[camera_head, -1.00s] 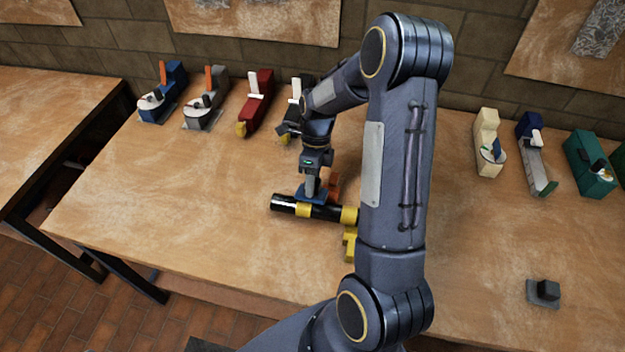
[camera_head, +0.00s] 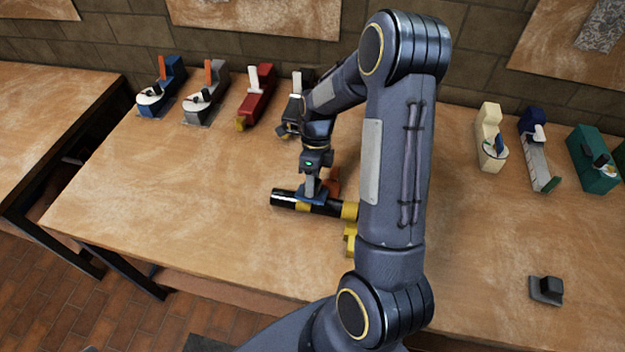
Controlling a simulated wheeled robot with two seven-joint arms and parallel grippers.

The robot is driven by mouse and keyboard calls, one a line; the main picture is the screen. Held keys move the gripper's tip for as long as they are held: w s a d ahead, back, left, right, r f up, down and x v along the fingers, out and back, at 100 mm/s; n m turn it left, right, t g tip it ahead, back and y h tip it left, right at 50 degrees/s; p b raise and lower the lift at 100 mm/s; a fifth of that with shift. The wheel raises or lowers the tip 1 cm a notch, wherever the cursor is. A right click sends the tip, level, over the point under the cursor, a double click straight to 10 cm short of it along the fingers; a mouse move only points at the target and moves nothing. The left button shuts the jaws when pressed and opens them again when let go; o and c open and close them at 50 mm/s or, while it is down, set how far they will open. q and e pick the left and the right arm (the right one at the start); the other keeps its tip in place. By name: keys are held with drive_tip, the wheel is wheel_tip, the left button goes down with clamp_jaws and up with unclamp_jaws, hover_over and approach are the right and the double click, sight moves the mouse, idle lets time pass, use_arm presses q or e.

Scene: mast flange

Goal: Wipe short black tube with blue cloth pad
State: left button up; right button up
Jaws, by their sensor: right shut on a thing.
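The short black tube (camera_head: 284,200) lies on the wooden table with yellow parts around and beside it. Its right end is hidden behind my right arm. My right gripper (camera_head: 311,188) points down over the tube and is shut on the blue cloth pad (camera_head: 312,197). The pad rests on or just above the top of the tube, over the yellow band near its middle; I cannot tell if it touches. My left gripper is not in view.
Several small machines, such as a red one (camera_head: 258,95) and a cream one (camera_head: 490,140), stand along the table's back. An orange part (camera_head: 334,182) is just behind the tube. A dark block (camera_head: 546,290) sits at front right.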

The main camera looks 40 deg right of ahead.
sight(298, 189)
drive_tip(key=shift+w+a+r+p, duration=0.1)
drive_tip(key=shift+w+a+p, duration=0.1)
drive_tip(key=shift+w+a, duration=0.45)
drive_tip(key=shift+w+a+p, duration=0.2)
drive_tip(key=shift+w+a, duration=0.25)
drive_tip(key=shift+w, duration=0.3)
drive_tip(key=shift+w+a+p, duration=0.3)
drive_tip(key=shift+w+a, duration=1.1)
drive_tip(key=shift+w, duration=0.2)
drive_tip(key=shift+a, duration=0.1)
drive_tip(key=shift+f, duration=0.2)
drive_tip(key=shift+s+d+r+p, duration=0.1)
drive_tip(key=shift+s+d+p, duration=0.25)
drive_tip(key=shift+s+d, duration=1.65)
drive_tip(key=shift+s, duration=0.25)
drive_tip(key=shift+s+d, duration=0.6)
drive_tip(key=shift+s, duration=0.25)
